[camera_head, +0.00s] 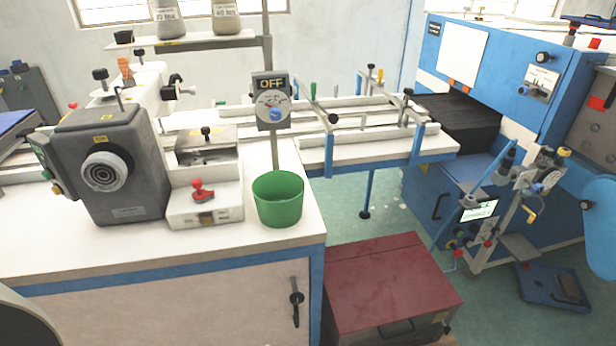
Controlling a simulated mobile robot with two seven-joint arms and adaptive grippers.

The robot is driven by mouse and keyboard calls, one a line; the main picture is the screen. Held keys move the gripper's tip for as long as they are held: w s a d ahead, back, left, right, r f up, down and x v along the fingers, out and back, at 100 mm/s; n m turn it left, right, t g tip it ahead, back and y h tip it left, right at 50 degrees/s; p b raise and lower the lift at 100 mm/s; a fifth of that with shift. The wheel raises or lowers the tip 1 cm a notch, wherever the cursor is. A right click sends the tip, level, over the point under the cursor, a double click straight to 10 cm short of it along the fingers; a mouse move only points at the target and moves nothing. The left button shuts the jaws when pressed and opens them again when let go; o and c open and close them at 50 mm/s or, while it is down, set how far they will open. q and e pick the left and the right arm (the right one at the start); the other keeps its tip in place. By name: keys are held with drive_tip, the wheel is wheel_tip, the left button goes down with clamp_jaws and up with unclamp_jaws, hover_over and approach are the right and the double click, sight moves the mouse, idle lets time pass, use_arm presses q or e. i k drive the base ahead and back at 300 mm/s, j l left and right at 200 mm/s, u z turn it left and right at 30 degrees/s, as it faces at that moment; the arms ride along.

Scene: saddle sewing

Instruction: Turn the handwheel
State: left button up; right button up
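The round grey handwheel (105,172), with a pale ring and dark centre, is on the front face of a dark grey machine housing (132,130) at the left of the white-topped bench. Its face is unobstructed and nothing touches it. Neither of my grippers is in view. A dark curved shape at the bottom left corner is cut off by the frame, and I cannot tell what it is.
A conveyor leads to a blue machine (500,60). A red-topped chest (385,280) stands on the floor.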

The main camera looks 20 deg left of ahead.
sight(103, 171)
drive_tip(key=u, duration=1.8)
